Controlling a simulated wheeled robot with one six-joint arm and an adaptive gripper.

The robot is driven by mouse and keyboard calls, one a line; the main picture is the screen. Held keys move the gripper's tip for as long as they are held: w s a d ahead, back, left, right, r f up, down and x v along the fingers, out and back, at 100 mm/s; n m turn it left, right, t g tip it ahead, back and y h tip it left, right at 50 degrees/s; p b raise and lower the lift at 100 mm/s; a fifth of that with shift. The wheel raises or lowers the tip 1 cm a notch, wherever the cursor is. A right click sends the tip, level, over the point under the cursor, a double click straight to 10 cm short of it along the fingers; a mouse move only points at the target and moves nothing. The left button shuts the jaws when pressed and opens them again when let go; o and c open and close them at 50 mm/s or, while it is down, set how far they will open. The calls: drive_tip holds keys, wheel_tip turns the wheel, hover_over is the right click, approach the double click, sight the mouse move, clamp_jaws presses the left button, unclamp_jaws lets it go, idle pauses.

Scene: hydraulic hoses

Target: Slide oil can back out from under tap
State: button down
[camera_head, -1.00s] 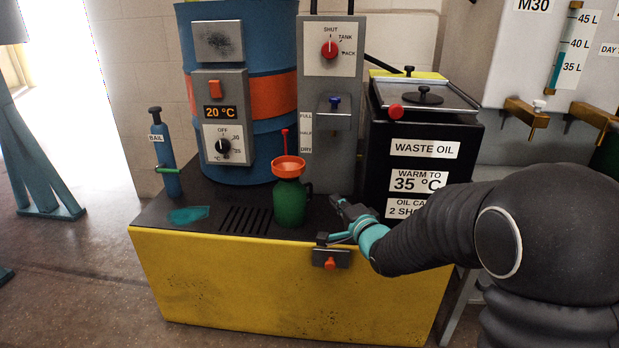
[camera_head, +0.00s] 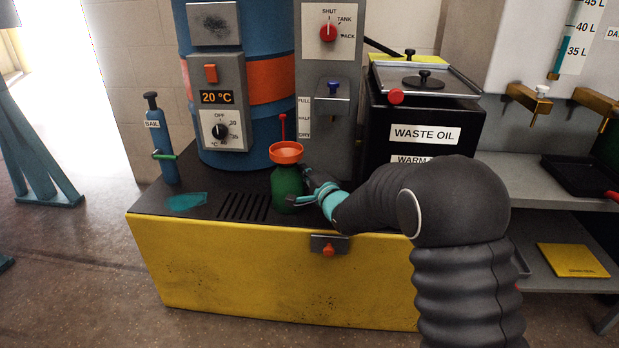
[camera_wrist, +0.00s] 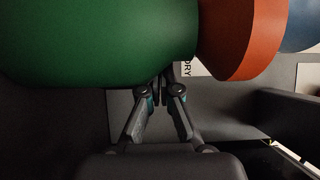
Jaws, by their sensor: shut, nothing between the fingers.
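The green oil can (camera_head: 285,186) with an orange funnel top (camera_head: 286,153) stands upright on the dark bench top, in front of the grey tap panel. The tap (camera_head: 333,88) with its blue handle is on that panel, above and right of the can. My gripper (camera_head: 301,188) is at the can's right side, low on its body, with its fingers shut and empty.
A slotted drain (camera_head: 243,206) and a teal patch (camera_head: 187,202) lie left of the can. A blue bail cylinder (camera_head: 160,140) stands further left. The waste oil box (camera_head: 428,115) is behind my arm. An orange-knobbed latch (camera_head: 328,247) is on the yellow front.

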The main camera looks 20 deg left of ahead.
sight(296, 175)
drive_tip(key=shift+w+a, duration=0.15)
drive_tip(key=shift+s+a+b, duration=0.3)
drive_tip(key=shift+s, duration=0.45)
drive_tip(key=shift+s+a+b, duration=0.3)
drive_tip(key=shift+s, duration=0.4)
drive_tip(key=shift+w, duration=0.1)
drive_tip(key=shift+d, duration=0.15)
